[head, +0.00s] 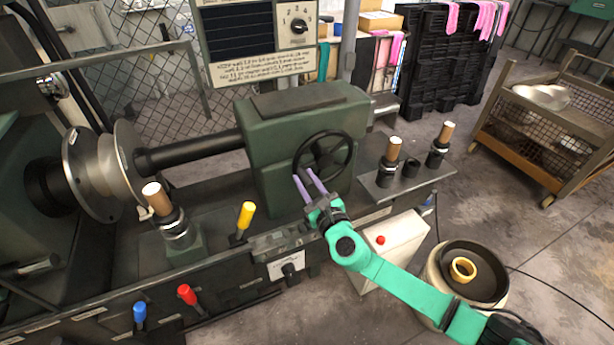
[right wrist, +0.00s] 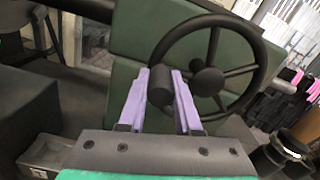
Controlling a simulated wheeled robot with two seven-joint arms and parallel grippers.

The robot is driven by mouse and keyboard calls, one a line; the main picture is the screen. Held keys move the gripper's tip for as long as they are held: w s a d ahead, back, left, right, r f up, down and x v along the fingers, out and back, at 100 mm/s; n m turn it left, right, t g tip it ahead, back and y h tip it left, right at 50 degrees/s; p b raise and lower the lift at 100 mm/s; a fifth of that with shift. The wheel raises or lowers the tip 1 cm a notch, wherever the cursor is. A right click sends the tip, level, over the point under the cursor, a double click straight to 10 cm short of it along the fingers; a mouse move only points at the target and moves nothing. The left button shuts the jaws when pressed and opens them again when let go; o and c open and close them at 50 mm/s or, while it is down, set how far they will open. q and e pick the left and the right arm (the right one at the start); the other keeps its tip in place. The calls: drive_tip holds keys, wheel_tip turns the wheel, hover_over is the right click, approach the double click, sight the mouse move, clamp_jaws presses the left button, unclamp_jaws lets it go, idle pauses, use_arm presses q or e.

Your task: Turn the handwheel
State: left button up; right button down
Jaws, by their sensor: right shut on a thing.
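The black handwheel (head: 322,155) is a spoked ring on the front of a green machine housing (head: 278,125). In the right wrist view the handwheel (right wrist: 208,81) fills the upper middle, with a dark cylindrical handle (right wrist: 161,88) on the lower left of its rim. My right gripper (head: 304,177) reaches up from the lower right to the wheel's lower left. In the right wrist view its two purple fingers (right wrist: 160,98) stand on either side of the handle, shut on it. My left gripper does not show.
A yellow lever (head: 245,216) stands left of my right gripper. Posts with wooden tops (head: 392,150) stand right of the wheel. A light box with a red button (head: 385,250) stands below my right arm. A round bin (head: 440,268) is at lower right.

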drive_tip(key=shift+s+f+n, duration=0.15)
drive_tip(key=shift+f+n, duration=0.45)
drive_tip(key=shift+f, duration=0.2)
drive_tip(key=c, duration=0.6)
unclamp_jaws()
drive_tip(key=shift+w, duration=0.2)
drive_tip(key=shift+r, duration=0.2)
drive_tip(key=shift+s, duration=0.15)
drive_tip(key=b+v, duration=0.1)
drive_tip(key=v, duration=1.3)
drive_tip(key=shift+s, duration=0.15)
